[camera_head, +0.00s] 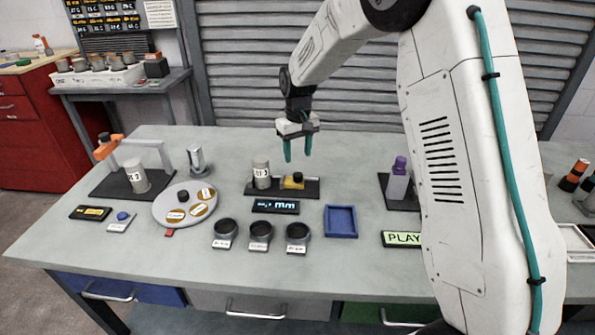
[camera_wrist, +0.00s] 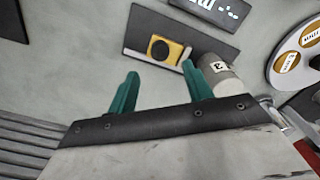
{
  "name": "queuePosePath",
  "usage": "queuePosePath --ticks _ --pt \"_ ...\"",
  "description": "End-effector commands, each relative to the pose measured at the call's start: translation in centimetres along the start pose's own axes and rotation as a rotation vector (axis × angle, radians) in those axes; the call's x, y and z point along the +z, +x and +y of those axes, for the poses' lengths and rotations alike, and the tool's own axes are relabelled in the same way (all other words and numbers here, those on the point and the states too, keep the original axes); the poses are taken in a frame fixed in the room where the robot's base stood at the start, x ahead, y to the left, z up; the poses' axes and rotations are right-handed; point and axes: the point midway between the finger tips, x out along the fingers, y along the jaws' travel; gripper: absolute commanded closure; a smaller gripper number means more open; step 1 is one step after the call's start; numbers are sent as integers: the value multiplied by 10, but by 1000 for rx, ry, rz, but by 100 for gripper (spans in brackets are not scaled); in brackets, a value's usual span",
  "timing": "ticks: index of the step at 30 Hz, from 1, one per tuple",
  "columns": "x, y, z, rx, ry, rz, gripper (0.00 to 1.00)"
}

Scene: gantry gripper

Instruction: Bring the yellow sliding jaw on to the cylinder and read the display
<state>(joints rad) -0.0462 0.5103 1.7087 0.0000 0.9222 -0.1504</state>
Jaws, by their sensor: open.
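The yellow sliding jaw (camera_head: 293,181) with a black knob sits on a dark base plate (camera_head: 309,188) in the middle of the table. A grey cylinder (camera_head: 261,177) with a white label stands at the left end of that plate, with a gap to the jaw. The display (camera_head: 275,206) in front of the plate shows "mm" in light blue; its digits are too small to read. My gripper (camera_head: 298,150) is open and empty above the jaw. In the wrist view, the yellow jaw (camera_wrist: 166,50) and the cylinder (camera_wrist: 222,80) lie beyond my green fingers (camera_wrist: 158,80).
A round turntable (camera_head: 185,206) with discs lies left of the plate. Several dark cups (camera_head: 261,232) and a blue tray (camera_head: 341,221) stand in front. A purple-topped block (camera_head: 399,180) stands to the right, near my arm. An orange-tipped stand (camera_head: 135,165) is at the left.

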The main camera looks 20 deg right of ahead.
Motion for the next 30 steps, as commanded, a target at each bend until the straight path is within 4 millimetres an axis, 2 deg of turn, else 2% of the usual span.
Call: queuePosePath --ticks 12,17,24,25,30 --pt "1 62 0 0 0 -2 50" --pt "1 72 0 0 0 -1 50" --pt "1 72 0 0 0 0 50" --pt "1 72 0 0 0 0 52" --pt "1 72 0 0 0 0 100"
